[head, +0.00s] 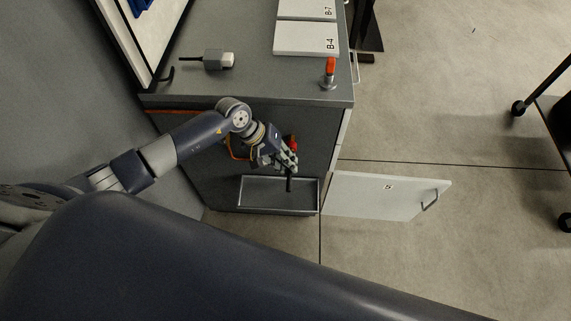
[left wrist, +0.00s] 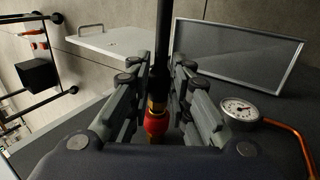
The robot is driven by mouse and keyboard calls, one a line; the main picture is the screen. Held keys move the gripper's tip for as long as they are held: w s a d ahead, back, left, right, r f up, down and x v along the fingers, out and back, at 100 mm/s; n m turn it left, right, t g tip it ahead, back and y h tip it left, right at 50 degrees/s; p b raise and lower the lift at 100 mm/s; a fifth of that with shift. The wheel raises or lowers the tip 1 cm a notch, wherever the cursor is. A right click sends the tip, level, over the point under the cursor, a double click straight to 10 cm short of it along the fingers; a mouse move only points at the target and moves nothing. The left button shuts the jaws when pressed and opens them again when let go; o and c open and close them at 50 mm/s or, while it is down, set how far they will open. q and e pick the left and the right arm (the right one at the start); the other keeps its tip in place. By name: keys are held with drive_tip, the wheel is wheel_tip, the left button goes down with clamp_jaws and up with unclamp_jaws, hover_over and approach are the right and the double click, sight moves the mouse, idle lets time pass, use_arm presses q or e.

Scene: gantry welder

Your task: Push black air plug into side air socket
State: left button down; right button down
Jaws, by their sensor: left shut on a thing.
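The black air plug (left wrist: 161,62) is a dark rod between the fingers of my left gripper (left wrist: 160,82), which is shut on it. In the head view my left gripper (head: 287,164) is at the cabinet's side, with the black plug (head: 289,185) sticking out below the fingers. A red and brass fitting (left wrist: 155,118), which looks like the side air socket, is in line with the plug. Its red part (head: 293,143) also shows above the fingers in the head view. The fingers partly hide the joint, so I cannot tell how deep the plug sits. My right gripper is out of view.
A pressure gauge (left wrist: 240,110) with an orange pipe (left wrist: 288,131) is close to my left fingers. A framed recess (head: 262,194) and an open white door (head: 385,195) are nearby. A red-topped fitting (head: 330,72) and a grey block (head: 213,59) stand on the cabinet top.

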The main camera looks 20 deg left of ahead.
use_arm(q)
drive_tip(key=shift+w+a+b, duration=0.1)
drive_tip(key=shift+w+b, duration=0.2)
drive_tip(key=c, duration=1.4)
unclamp_jaws()
drive_tip(key=shift+w, duration=0.1)
wheel_tip(320, 180, up, 10)
